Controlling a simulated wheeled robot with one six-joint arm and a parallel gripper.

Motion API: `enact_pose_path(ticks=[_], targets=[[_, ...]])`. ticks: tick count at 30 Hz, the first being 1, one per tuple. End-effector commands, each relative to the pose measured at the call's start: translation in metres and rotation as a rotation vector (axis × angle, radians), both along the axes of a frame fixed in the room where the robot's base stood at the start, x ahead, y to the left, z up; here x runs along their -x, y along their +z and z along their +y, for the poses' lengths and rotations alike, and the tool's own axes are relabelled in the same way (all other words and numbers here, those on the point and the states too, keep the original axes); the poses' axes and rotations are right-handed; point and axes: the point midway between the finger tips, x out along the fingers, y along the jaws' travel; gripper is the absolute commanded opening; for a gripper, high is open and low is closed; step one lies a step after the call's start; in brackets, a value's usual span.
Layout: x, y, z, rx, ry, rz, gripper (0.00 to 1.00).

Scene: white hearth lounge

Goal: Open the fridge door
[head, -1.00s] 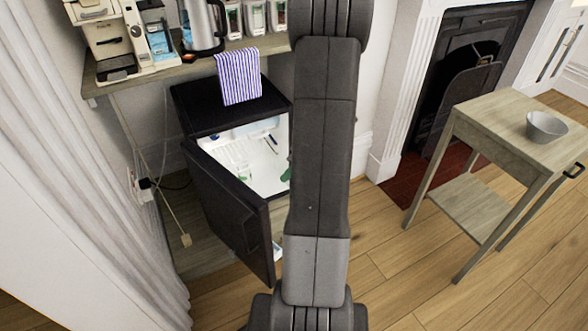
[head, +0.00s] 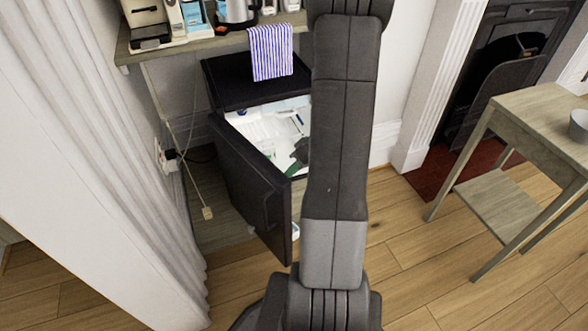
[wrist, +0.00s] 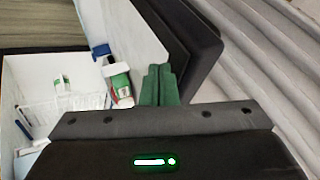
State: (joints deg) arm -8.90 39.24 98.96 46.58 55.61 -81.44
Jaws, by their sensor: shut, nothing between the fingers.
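The black fridge (head: 250,83) stands under the shelf, and its white interior shows in the head view. Its door (head: 255,190) stands well open, swung out toward me. In the wrist view, the dark door (wrist: 182,40) with its pale inner side is beyond my fingers, and the lit interior is at left. My gripper (wrist: 160,85) has green fingers, shut together and empty, beside the door's inner side. Whether they touch it I cannot tell. In the head view my gripper (head: 299,154) is partly hidden behind my arm at the fridge opening.
A striped cloth (head: 272,52) hangs over the fridge top from the shelf (head: 190,44), which holds a coffee machine and kettle. A white curtain (head: 110,130) is at left. A wooden side table (head: 530,125) stands at right. Clear wooden floor (head: 420,260) lies between.

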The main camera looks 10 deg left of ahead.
Motion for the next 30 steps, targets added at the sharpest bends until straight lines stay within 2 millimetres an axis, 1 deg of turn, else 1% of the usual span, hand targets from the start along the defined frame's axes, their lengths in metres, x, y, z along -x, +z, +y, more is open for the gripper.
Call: enact_pose_path(ticks=[4,12,16,21,30], targets=[[0.015,-0.002,0.013,-0.001,-0.041,-0.003,0.00],[0.057,-0.003,0.049,0.000,-0.181,-0.003,0.00],[0.070,-0.002,0.061,-0.001,-0.235,-0.002,0.00],[0.077,0.000,0.068,-0.001,-0.269,0.001,0.00],[0.077,0.000,0.068,-0.001,-0.272,0.001,0.00]])
